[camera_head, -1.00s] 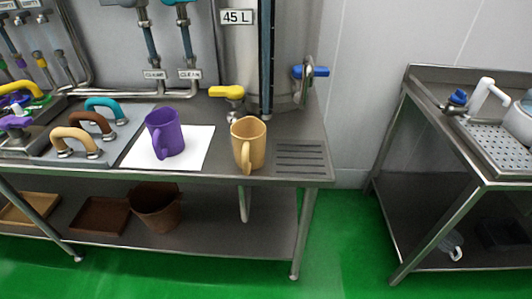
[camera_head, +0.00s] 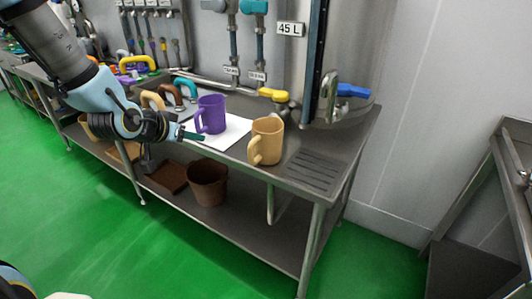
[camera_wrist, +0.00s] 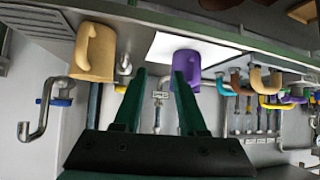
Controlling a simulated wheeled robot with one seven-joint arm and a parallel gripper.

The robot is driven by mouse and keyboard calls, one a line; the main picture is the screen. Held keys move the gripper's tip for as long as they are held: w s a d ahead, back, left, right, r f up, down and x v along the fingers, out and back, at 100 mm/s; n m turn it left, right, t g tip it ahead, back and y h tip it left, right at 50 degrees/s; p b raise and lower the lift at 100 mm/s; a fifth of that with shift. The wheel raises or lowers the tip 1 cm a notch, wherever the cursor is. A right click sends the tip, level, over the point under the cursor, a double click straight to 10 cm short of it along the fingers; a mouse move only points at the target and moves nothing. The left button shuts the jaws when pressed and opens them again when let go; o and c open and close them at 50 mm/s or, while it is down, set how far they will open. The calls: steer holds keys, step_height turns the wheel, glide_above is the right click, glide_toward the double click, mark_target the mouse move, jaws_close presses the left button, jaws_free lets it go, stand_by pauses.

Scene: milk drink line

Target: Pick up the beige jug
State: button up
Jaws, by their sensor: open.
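The beige jug (camera_head: 266,141) stands upright on the metal counter, just right of the white sheet. Its handle faces the front left. My gripper (camera_head: 199,136) is at the counter's front edge, left of the jug and in front of the purple jug (camera_head: 211,114), and does not touch the beige jug. In the wrist view the picture is upside down: the beige jug (camera_wrist: 93,52) is at upper left, and the purple jug (camera_wrist: 187,66) is beyond the fingertips. My gripper (camera_wrist: 160,75) is open there, with nothing between its two green fingers.
The white sheet (camera_head: 233,133) lies under the purple jug. A slotted drain area (camera_head: 314,171) is right of the beige jug. A yellow-handled tap (camera_head: 274,96) is behind it. A brown bucket (camera_head: 208,183) stands on the lower shelf.

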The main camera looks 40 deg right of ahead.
mark_target(263, 146)
steer(key=s+d+r+m+g+h, duration=0.15)
steer(key=s+d+h, duration=0.3)
steer(key=d, duration=0.45)
steer(key=shift+m+y, duration=0.25)
steer(key=shift+y, duration=0.1)
steer(key=shift+s+p+x, duration=0.2)
steer(key=shift+p+x, duration=0.65)
steer(key=shift+x, duration=1.65)
steer(key=shift+s+p+x, duration=0.2)
steer(key=shift+p+x, duration=0.6)
steer(key=shift+x, duration=1.7)
steer(key=shift+d, duration=0.1)
jaws_close()
